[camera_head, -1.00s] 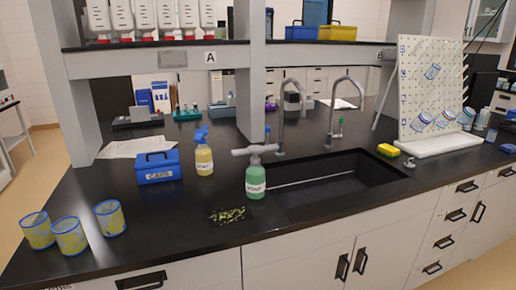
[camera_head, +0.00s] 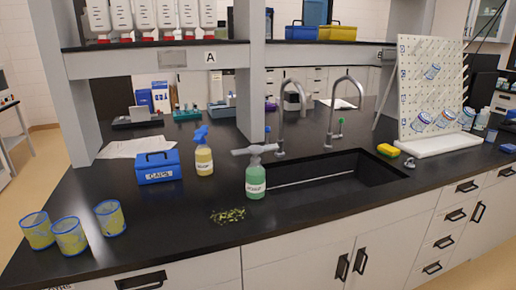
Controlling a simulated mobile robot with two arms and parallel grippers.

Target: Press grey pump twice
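The grey pump (camera_head: 255,150) is the wide grey head on top of a bottle of green liquid (camera_head: 256,180). The bottle has a white label and stands upright on the black counter, just left of the sink. A second bottle, with yellow liquid (camera_head: 204,161) and a blue pump head (camera_head: 201,136), stands behind it to the left. Neither of my grippers shows in this view, and nothing touches either pump.
A small patch of green-yellow bits (camera_head: 228,215) lies in front of the green bottle. A blue box (camera_head: 158,168) and three blue-rimmed cups (camera_head: 70,237) stand left. The sink (camera_head: 335,180) is right. A grey post (camera_head: 250,75) rises behind the bottle.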

